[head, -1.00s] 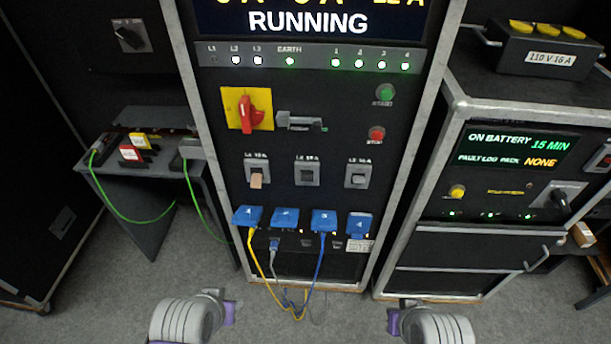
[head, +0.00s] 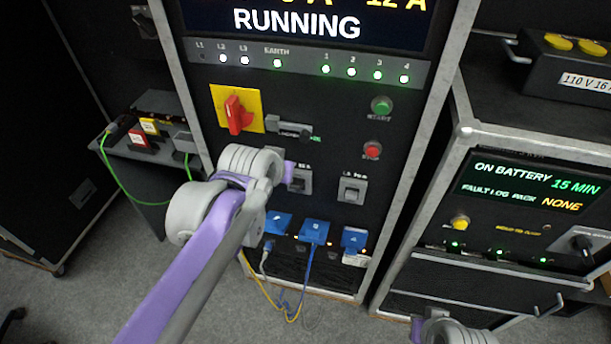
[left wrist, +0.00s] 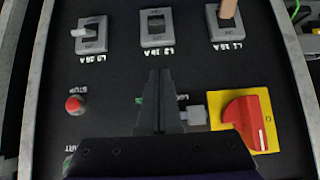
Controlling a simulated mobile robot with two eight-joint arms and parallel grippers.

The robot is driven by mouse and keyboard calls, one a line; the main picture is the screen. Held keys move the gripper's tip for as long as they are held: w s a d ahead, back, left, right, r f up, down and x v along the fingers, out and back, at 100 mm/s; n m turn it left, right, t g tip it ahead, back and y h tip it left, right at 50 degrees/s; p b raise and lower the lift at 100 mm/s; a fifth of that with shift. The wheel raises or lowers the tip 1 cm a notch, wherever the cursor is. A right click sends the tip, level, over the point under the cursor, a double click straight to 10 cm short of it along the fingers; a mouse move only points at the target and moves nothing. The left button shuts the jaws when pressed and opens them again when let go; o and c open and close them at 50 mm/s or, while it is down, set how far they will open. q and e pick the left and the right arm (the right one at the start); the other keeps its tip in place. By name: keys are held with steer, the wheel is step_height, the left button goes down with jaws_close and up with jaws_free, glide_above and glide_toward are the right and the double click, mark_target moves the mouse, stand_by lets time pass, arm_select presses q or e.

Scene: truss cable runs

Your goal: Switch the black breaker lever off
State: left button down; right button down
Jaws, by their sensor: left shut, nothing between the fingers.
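The breaker with the black lever, labelled L2, is the middle one of a row of three. It shows in the left wrist view (left wrist: 156,28) at top centre; in the head view (head: 300,183) my left gripper partly covers it. Its lever position is hard to read. My left gripper (head: 289,173) is in front of the rack panel, beside this breaker. In the left wrist view its fingers (left wrist: 160,100) are shut and empty, pointing towards the breaker, with no clear contact. My right gripper (head: 416,329) is low at the bottom edge, mostly cut off.
The L3 breaker (left wrist: 90,34) has a white lever, the L1 breaker (left wrist: 226,25) a tan one. A red rotary switch (head: 237,115) on yellow, a green START button (head: 381,106) and a red STOP button (head: 372,150) are close by. Blue sockets (head: 313,231) with cables are below.

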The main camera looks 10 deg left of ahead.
arm_select(q)
steer(key=shift+w+r, duration=0.15)
steer(key=shift+w, duration=0.1)
glide_above(297, 185)
steer(key=f, duration=0.6)
steer(key=shift+w+a+f, duration=0.2)
steer(key=shift+w+a, duration=0.1)
steer(key=shift+a, duration=0.05)
steer(key=f, duration=0.1)
steer(key=s+f, duration=0.1)
steer(key=f, duration=0.1)
steer(key=shift+b, duration=0.35)
steer(key=shift+s+f, duration=0.25)
steer(key=shift+f, duration=0.2)
